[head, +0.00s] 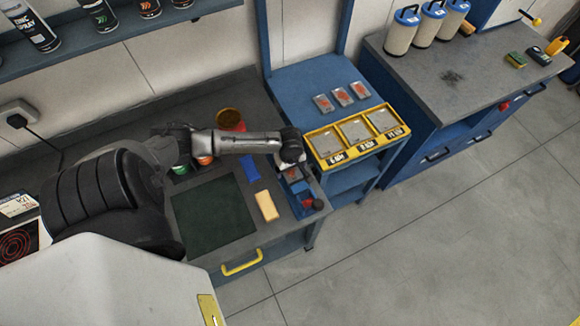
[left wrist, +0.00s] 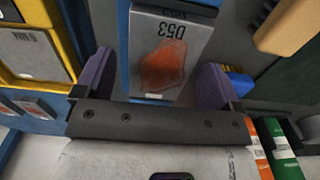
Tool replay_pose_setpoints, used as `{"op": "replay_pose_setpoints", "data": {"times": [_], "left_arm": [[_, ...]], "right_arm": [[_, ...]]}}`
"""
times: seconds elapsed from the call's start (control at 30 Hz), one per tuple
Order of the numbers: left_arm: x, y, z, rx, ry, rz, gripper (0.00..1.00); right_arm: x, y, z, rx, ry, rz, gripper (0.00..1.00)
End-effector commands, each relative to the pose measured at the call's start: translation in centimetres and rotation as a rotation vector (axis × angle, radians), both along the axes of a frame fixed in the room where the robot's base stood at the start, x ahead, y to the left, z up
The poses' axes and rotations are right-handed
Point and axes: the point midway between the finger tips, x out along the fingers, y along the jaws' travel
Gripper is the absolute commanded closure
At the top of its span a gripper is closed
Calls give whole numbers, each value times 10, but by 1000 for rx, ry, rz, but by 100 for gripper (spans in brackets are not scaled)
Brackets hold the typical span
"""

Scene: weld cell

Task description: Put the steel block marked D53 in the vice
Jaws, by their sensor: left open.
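The steel block marked D53 (left wrist: 168,52) is grey with a rust-red patch, and its marking reads upside down in the left wrist view. It lies at the blue vice (left wrist: 122,30) on the bench edge, with blue parts beside and beyond it. In the head view the block (head: 293,174) shows just below my left gripper (head: 292,164), and the vice (head: 301,188) is partly hidden by it. My left gripper (left wrist: 155,82) is open, its purple fingers on either side of the block with gaps. I cannot tell how far down the block sits. My right gripper is not in view.
A yellow tray (head: 316,155) with several grey plates stands on the blue cart (head: 298,84); three red-marked blocks (head: 341,97) lie behind it. The bench holds a dark green mat (head: 213,215), a tan block (head: 266,206), a blue brush (head: 250,167) and cans (head: 204,160).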

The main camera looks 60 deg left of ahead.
Motion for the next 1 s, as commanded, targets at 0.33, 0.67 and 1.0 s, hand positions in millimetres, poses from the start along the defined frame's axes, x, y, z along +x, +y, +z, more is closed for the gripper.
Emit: {"op": "replay_pose_setpoints", "data": {"times": [0.33, 0.67, 1.0], "left_arm": [[1, 0, 55, 1, -3, -1, 11], [0, 0, 105, -1, -1, 0, 11], [-18, -39, 102, -23, -24, -236, 11]], "right_arm": [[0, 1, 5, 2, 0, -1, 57], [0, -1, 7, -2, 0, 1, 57], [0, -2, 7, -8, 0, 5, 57]]}}
